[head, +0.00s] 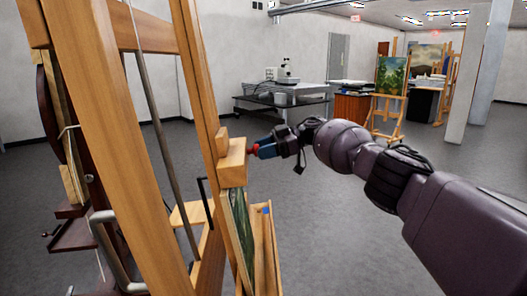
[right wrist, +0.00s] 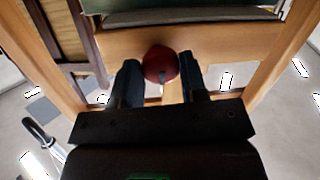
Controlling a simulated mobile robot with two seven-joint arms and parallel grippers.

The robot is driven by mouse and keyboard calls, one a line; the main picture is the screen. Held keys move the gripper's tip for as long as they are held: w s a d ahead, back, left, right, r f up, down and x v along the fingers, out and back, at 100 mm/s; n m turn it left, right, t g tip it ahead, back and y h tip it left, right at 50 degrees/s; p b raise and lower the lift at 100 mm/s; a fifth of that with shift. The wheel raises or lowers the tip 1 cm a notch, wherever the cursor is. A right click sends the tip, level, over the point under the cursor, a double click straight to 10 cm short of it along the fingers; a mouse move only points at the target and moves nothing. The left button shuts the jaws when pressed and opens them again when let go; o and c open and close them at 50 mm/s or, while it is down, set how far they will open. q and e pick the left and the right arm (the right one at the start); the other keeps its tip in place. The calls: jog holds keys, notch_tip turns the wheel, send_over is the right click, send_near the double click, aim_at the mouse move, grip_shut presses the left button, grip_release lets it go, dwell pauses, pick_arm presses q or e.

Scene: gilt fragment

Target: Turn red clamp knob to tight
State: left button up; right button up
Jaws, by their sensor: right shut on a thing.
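The red clamp knob (right wrist: 160,64) is round and sits between the two fingers of my right gripper (right wrist: 161,80) in the right wrist view. The fingers are shut on it from both sides. In the head view my right gripper (head: 258,150) reaches in from the right to the wooden clamp block (head: 233,158) on the easel. Only a small bit of red shows there, at the fingertips. A small dark mark is on the knob's face; I cannot tell what setting it stands for. My left gripper is not in view.
The wooden easel (head: 90,120) fills the left of the head view, with a painting edge (head: 240,222) below the clamp. A dark cart (head: 300,104) with a microscope stands behind. A small easel with a painting (head: 391,76) is at the back right. Grey floor between is open.

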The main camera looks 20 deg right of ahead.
dwell(0.4)
jog(key=o, duration=0.8)
jog(key=shift+o, duration=0.6)
jog(key=b+v, duration=0.3)
jog(key=v, duration=0.7)
jog(key=shift+d, duration=0.4)
jog(key=shift+r, duration=0.1)
